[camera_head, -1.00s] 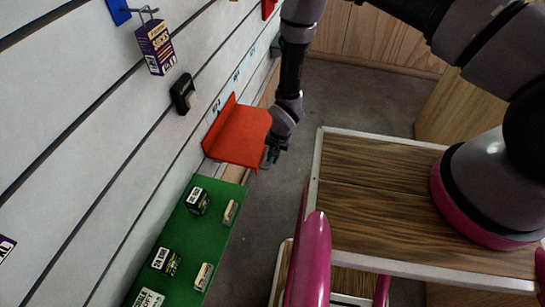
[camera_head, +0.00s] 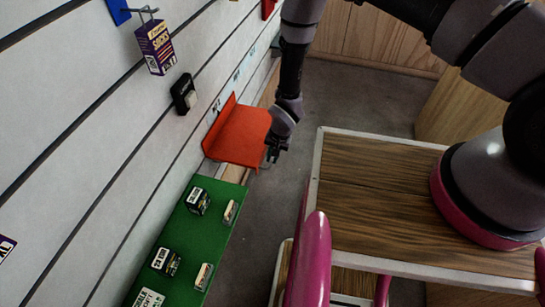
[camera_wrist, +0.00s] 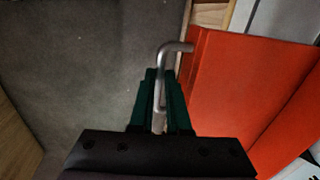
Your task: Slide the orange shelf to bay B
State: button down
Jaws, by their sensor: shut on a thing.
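The orange shelf (camera_head: 240,136) is mounted on the slatted wall, just beyond the green shelf. In the wrist view its orange panel (camera_wrist: 245,90) fills the right side. A bent metal handle (camera_wrist: 163,62) sticks out from its edge. My gripper (camera_head: 272,156) is at the shelf's outer right edge, its fingers pointing down. In the wrist view my gripper (camera_wrist: 161,92) has its dark green fingers shut on the handle's straight part. Small pale labels (camera_head: 217,106) sit on the wall by the shelf; their letters are too small to read.
The green shelf (camera_head: 185,235) with several small boxes is close to the orange shelf's near end. A black item (camera_head: 183,93) and a purple box (camera_head: 156,46) hang on the wall above. A wood-topped cart (camera_head: 375,200) stands at right. Grey floor is clear between.

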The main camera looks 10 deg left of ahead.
jog(key=shift+w, duration=0.1)
jog(key=w+d, duration=0.1)
jog(key=w, duration=1.9)
jog(key=shift+d, duration=0.3)
jog(key=c, duration=0.9)
grip_release()
jog(key=shift+s, duration=0.1)
jog(key=shift+r, duration=0.15)
jog(key=r, duration=0.3)
jog(key=d+r, duration=0.1)
jog(key=r, duration=0.3)
jog(key=d+r, duration=0.1)
jog(key=r, duration=0.2)
jog(key=shift+r, duration=0.15)
